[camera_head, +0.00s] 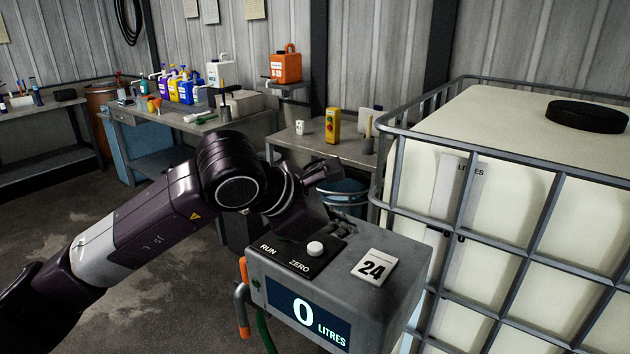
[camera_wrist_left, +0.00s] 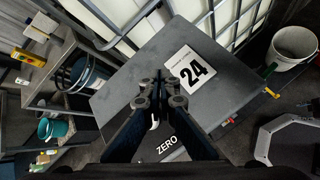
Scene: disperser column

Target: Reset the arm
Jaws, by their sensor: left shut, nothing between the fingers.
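My left arm reaches in from the left in the head view. Its gripper (camera_head: 347,222) is over the back of the grey dispenser unit (camera_head: 392,268). In the left wrist view the gripper's fingers (camera_wrist_left: 160,87) are together and empty above the unit's top (camera_wrist_left: 135,75). I cannot tell how far they are from the surface. A black panel (camera_head: 290,262) on the unit reads RUN and ZERO and bears a white round button (camera_head: 315,248). The display (camera_head: 308,314) reads 0 LITRES. A white card (camera_head: 372,267) marked 24 lies on top. My right gripper is not in view.
A large caged white tank (camera_head: 498,180) stands right beside the unit. An orange-handled nozzle (camera_head: 243,305) hangs at the unit's left side. Benches with bottles (camera_head: 180,87) and an orange canister (camera_head: 286,66) stand behind. A white bucket (camera_wrist_left: 294,45) is on the floor.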

